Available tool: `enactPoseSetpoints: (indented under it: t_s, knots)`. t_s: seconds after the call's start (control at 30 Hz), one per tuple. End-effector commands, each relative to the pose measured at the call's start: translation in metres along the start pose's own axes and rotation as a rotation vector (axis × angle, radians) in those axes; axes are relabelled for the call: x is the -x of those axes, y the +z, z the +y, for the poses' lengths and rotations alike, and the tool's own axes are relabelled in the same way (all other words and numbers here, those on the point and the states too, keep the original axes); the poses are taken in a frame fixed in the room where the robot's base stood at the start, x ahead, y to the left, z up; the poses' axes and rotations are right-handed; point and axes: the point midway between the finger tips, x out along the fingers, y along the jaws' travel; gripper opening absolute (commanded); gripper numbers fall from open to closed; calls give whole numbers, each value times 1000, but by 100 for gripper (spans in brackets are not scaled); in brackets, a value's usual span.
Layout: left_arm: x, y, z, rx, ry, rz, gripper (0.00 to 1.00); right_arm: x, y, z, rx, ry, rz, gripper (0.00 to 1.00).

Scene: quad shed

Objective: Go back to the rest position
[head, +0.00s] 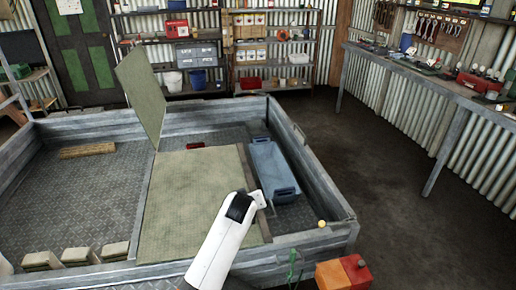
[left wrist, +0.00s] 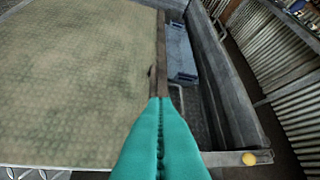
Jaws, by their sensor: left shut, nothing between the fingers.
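My left arm rises from the bottom of the head view over the large tray, and its hand (head: 258,200) is at the right edge of the flat green panel (head: 185,190). The fingers are hard to make out there. In the left wrist view my left gripper (left wrist: 160,102) shows as two teal fingers pressed together, with nothing between them. Its tips appear over the brown strip (left wrist: 158,72) along the panel's edge. I cannot tell whether they touch it. My right gripper is not in view.
The grey tray walls (head: 318,180) surround the panel, with a blue box (head: 272,165) in the right compartment. A second panel (head: 143,95) stands upright behind. A yellow ball (head: 322,223) is at the front right corner, near an orange-red box (head: 343,273). Floor is clear to the right.

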Motion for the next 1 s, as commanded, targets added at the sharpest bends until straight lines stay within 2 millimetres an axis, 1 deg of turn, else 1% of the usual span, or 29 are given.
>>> enactPoseSetpoints:
  t_s: [0.07, 0.17, 0.27, 0.3, 0.37, 0.4, 0.5, 0.6, 0.7, 0.8, 1.0]
  knots:
    - [1, -6, 6, -4, 5, 10, 0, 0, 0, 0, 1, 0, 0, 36]
    - [7, -31, 30, -25, 21, 50, 0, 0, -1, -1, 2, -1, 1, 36]
    - [25, -72, 73, -73, 49, 121, 0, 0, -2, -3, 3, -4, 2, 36]
    - [37, -92, 92, -99, 60, 155, 0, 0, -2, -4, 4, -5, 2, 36]
    - [58, -120, 123, -147, 75, 210, 0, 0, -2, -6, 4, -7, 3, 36]
    - [75, -137, 140, -180, 82, 244, 0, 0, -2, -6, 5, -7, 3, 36]
    - [113, -169, 175, -257, 90, 318, 0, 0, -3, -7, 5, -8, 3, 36]
    - [146, -191, 198, -321, 91, 372, 0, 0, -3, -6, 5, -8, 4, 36]
    - [174, -206, 214, -375, 87, 417, 0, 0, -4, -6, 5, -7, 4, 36]
    - [200, -217, 226, -423, 82, 454, 0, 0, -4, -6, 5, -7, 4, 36]
    - [242, -233, 243, -505, 67, 515, 0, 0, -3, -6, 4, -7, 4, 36]
